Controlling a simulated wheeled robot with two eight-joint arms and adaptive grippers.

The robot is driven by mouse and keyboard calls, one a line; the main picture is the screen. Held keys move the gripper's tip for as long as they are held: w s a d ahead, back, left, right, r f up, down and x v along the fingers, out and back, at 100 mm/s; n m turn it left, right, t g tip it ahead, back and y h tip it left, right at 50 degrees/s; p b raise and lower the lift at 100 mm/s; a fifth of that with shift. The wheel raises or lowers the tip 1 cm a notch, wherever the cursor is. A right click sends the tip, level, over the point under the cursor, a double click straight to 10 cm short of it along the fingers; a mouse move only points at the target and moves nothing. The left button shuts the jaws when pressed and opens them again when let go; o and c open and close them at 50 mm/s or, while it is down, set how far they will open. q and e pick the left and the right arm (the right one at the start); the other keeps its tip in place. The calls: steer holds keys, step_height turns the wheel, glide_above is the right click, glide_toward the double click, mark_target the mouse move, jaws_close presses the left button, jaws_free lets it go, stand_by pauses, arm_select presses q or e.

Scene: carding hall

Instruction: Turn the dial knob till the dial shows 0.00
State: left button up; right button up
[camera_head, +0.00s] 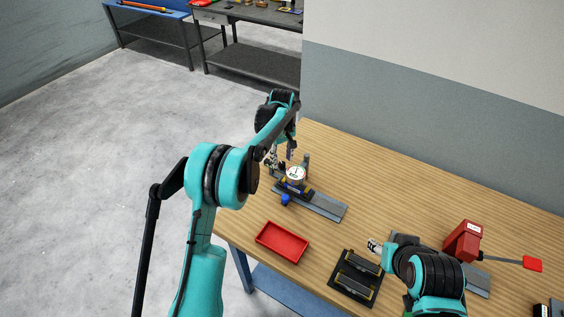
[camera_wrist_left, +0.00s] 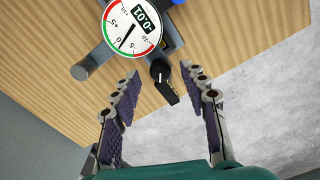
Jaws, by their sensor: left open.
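The round white dial (camera_head: 296,173) stands on a grey metal rail on the table. In the left wrist view the dial (camera_wrist_left: 132,27) has a red and green rim, and its small black display appears to read -0.01. A black knob (camera_wrist_left: 160,70) with a short lever sits beside the dial, between my left fingertips. My left gripper (camera_wrist_left: 159,77) is open around the knob, with a gap on both sides. In the head view my left gripper (camera_head: 283,160) is just behind the dial. My right gripper (camera_head: 375,247) is over the table's front, its fingers too small to judge.
A blue knob (camera_head: 285,199) sits at the rail's (camera_head: 325,206) near left. A red tray (camera_head: 282,243) and a black holder (camera_head: 355,278) lie in front. A red device (camera_head: 462,241) stands at the right. The wooden table (camera_head: 400,190) is clear behind the rail.

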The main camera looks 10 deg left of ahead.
arm_select(q)
steer(key=shift+f, duration=0.85)
jaws_close()
steer(key=shift+n+b, duration=0.4)
steer(key=shift+n, duration=1.9)
jaws_free()
